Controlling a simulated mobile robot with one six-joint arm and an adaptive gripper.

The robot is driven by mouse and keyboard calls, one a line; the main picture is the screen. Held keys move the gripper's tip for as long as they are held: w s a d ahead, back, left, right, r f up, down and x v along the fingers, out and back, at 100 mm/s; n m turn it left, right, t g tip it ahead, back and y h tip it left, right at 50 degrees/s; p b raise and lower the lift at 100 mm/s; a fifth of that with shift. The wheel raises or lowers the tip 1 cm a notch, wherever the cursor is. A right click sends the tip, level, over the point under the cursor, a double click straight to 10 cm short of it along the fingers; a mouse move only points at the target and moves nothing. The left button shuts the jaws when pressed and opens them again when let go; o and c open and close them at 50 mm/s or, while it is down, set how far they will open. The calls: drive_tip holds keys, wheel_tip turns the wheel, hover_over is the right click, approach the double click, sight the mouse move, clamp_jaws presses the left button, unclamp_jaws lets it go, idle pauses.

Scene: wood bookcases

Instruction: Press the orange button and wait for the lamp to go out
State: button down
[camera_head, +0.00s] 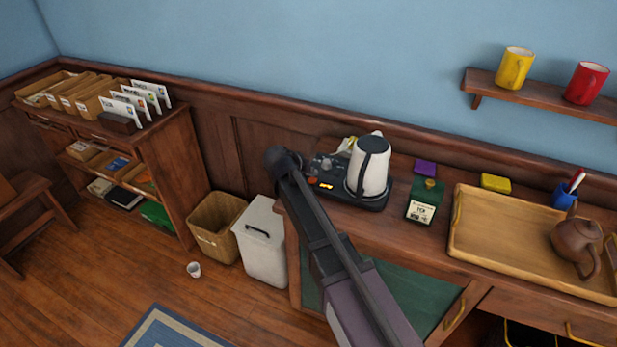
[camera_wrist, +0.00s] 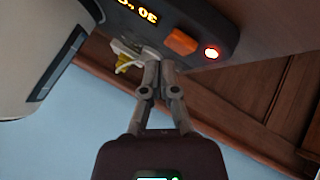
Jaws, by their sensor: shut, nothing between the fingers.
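The orange button (camera_wrist: 181,41) is on the dark kettle base (camera_wrist: 208,22) in the wrist view. The base also has glowing orange digits (camera_wrist: 137,11). My gripper (camera_wrist: 161,66) is shut and empty. Its fingertips lie below and left of the button in the wrist view, and a gap shows between them. In the head view a white kettle (camera_head: 369,168) stands on the base (camera_head: 352,192). My arm reaches to the base's left end there; the fingertips cannot be made out.
A small yellow-and-white item (camera_wrist: 125,56) lies behind the base. A dark green box (camera_head: 425,201), a purple block (camera_head: 425,167) and a wooden tray (camera_head: 470,262) with a teapot (camera_head: 577,240) are to the right. A white bin (camera_head: 262,245) stands left of the cabinet.

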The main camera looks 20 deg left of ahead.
sight(312, 181)
idle(0.3)
wheel_tip(312, 181, up, 5)
drive_tip(key=p, duration=0.5)
idle(0.9)
